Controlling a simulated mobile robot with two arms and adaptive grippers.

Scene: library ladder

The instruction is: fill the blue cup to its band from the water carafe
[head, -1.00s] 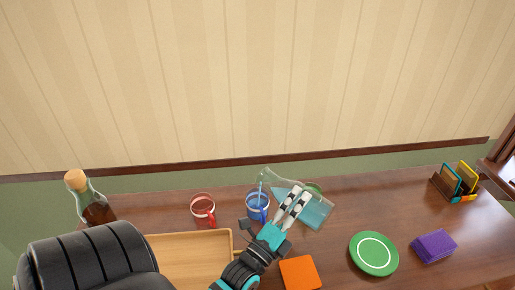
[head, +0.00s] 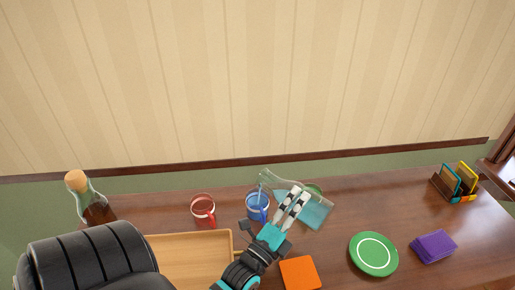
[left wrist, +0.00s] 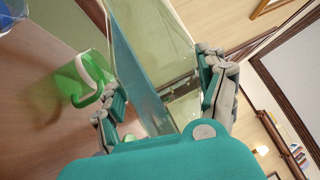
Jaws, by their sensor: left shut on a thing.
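My left gripper (head: 293,203) is shut on the clear glass water carafe (head: 316,212) and holds it tilted, its mouth toward the left above the blue cup. The blue cup (head: 256,207) stands upright on the table just left of the gripper. A thin pale streak shows between the carafe's mouth and the cup; I cannot tell for sure if it is water. The cup's band and water level are not clear. In the left wrist view the carafe (left wrist: 147,70) stands between the fingers with bluish water inside. The right gripper is out of view.
A red cup (head: 203,211) stands left of the blue cup, near a wooden tray (head: 190,262). A green cup (left wrist: 75,82) is close behind the carafe. A corked bottle (head: 92,208), orange block (head: 299,272), green plate (head: 374,254) and purple block (head: 433,246) are also on the table.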

